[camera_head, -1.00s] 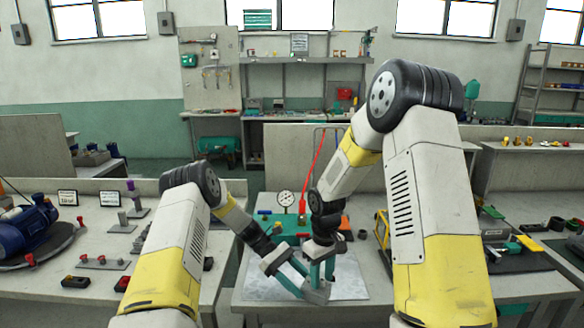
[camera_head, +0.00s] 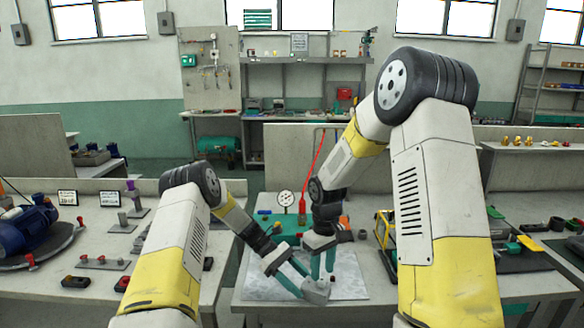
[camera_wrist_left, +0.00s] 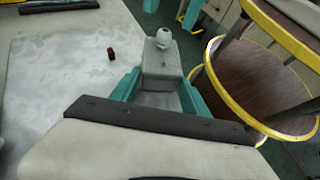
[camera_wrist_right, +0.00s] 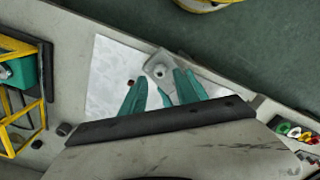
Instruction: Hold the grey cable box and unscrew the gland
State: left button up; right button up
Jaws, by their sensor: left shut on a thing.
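The grey cable box (camera_head: 316,291) is held between the teal fingers of my left gripper (camera_head: 307,284), near the bench's front edge. In the left wrist view the box (camera_wrist_left: 162,68) stands between the two fingers, with the pale round gland (camera_wrist_left: 164,39) on its top. My right gripper (camera_head: 322,274) is above the box, pointing down, fingers apart and empty. In the right wrist view its fingers (camera_wrist_right: 163,78) are apart, with the box (camera_wrist_right: 160,66) beyond them and the gland (camera_wrist_right: 170,73) partly between them. The gland is too small to make out in the head view.
A pale mat (camera_head: 345,280) lies under the work; a small dark red-brown piece (camera_wrist_left: 111,54) lies on it. A pressure gauge (camera_head: 286,198) stands behind. A yellow-framed unit (camera_head: 384,228) is to the right. A round yellow-rimmed stool (camera_wrist_left: 262,85) is beyond the bench edge.

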aim_at(322, 280)
jog(key=shift+f, duration=0.15)
dwell(0.3)
jog(key=m, duration=0.4)
jog(key=shift+m, duration=0.4)
jog(key=m, duration=1.2)
jog(key=shift+f, duration=0.15)
jog(key=shift+f, duration=1.45)
